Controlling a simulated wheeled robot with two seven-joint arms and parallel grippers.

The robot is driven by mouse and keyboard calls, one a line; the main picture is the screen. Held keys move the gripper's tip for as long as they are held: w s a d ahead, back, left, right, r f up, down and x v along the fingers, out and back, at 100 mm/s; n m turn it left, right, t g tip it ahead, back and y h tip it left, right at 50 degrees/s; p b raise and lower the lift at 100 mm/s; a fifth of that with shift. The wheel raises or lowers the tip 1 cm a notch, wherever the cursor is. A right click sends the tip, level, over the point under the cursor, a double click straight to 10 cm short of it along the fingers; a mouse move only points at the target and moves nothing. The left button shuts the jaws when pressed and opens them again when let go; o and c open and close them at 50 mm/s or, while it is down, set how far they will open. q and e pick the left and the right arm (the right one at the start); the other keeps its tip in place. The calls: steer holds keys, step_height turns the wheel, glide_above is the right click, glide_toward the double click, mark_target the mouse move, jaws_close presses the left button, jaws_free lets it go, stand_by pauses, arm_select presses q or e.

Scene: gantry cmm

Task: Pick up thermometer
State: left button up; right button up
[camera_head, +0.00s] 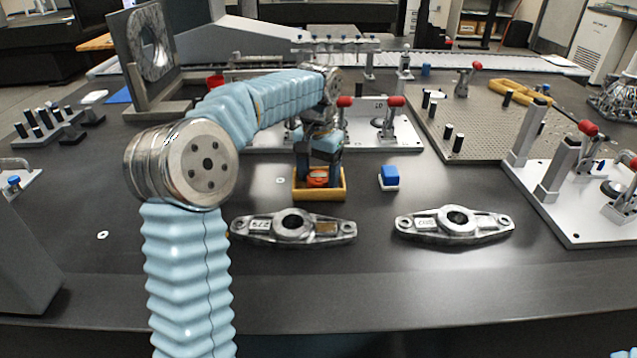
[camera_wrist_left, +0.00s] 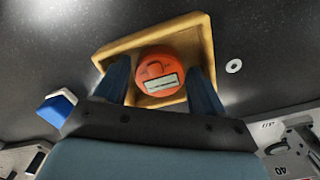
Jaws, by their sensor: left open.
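The thermometer appears to be the orange round device with a small display (camera_wrist_left: 160,74), lying in a shallow yellow tray (camera_wrist_left: 196,28). In the head view the orange device (camera_head: 318,181) shows only partly, below my gripper, inside the yellow tray (camera_head: 320,196). My left gripper (camera_head: 319,168) points down over the tray. In the left wrist view its two fingers (camera_wrist_left: 161,82) are apart, one on each side of the orange device. I cannot tell whether they touch it. My right gripper is not in view.
A blue-and-white block (camera_head: 389,178) stands right of the tray. Two metal castings, one on the left (camera_head: 293,227) and one on the right (camera_head: 455,224), lie in front. A fixture plate with red-knobbed clamps (camera_head: 385,133) is behind. The table's front strip is clear.

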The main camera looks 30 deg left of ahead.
mark_target(319, 177)
arm_select(q)
steer(key=shift+c, duration=0.3)
steer(key=c, duration=0.8)
steer(key=shift+r, duration=0.15)
steer(key=shift+r, duration=0.35)
step_height(319, 177, up, 2)
steer(key=shift+r, duration=0.2)
steer(key=s+d+r, duration=0.1)
steer(key=d+r, duration=0.1)
steer(key=r, duration=0.1)
steer(key=s+d+r, duration=0.1)
steer(key=shift+s+d+r, duration=0.15)
steer(key=shift+s+r, duration=0.15)
steer(key=shift+r, duration=0.1)
steer(key=s+d+r, duration=0.1)
steer(key=s+d, duration=0.1)
steer(key=s+d+r, duration=0.2)
steer(key=d, duration=0.1)
steer(key=s+d+r, duration=0.2)
steer(key=shift+s+d, duration=0.25)
